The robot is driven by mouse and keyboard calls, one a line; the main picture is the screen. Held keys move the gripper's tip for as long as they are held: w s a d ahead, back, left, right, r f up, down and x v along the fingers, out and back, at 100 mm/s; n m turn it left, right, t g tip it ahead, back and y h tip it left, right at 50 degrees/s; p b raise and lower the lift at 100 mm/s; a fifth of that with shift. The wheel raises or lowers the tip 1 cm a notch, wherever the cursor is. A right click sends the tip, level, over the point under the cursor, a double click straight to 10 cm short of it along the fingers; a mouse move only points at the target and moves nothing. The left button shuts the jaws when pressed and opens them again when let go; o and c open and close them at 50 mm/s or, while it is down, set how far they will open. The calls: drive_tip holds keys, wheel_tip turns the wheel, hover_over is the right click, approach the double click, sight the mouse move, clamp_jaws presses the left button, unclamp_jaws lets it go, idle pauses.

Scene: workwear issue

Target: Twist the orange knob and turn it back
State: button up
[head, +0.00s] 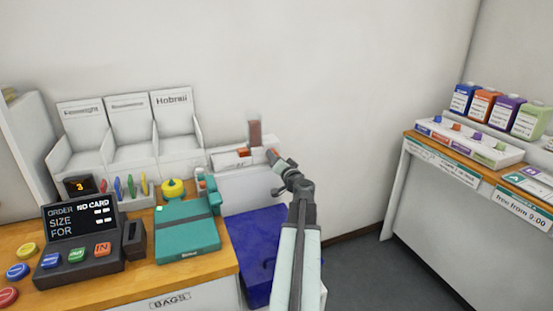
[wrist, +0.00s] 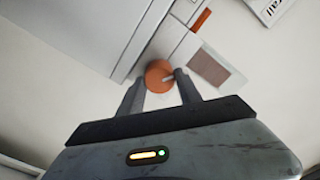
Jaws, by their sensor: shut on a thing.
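The orange knob (wrist: 157,74) is a round disc with a pale pointer mark, on the side of a white unit. In the wrist view it sits between the two fingers of my gripper (wrist: 160,92), which is shut on it. The pointer mark points to the right in the wrist view.
A brown panel (head: 255,133) stands up beside the knob. A blue bin (head: 250,245) is below my arm. The counter holds a teal device (head: 187,240) and a black order terminal (head: 80,240). Another counter (head: 465,165) with bottles is at the right; floor between is clear.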

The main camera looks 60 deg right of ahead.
drive_tip(key=m, duration=1.1)
drive_tip(key=shift+s+f, duration=0.15)
drive_tip(key=shift+f, duration=0.05)
idle(0.5)
drive_tip(key=o, duration=1.4)
drive_tip(key=shift+c, duration=0.2)
drive_tip(key=shift+a, duration=0.1)
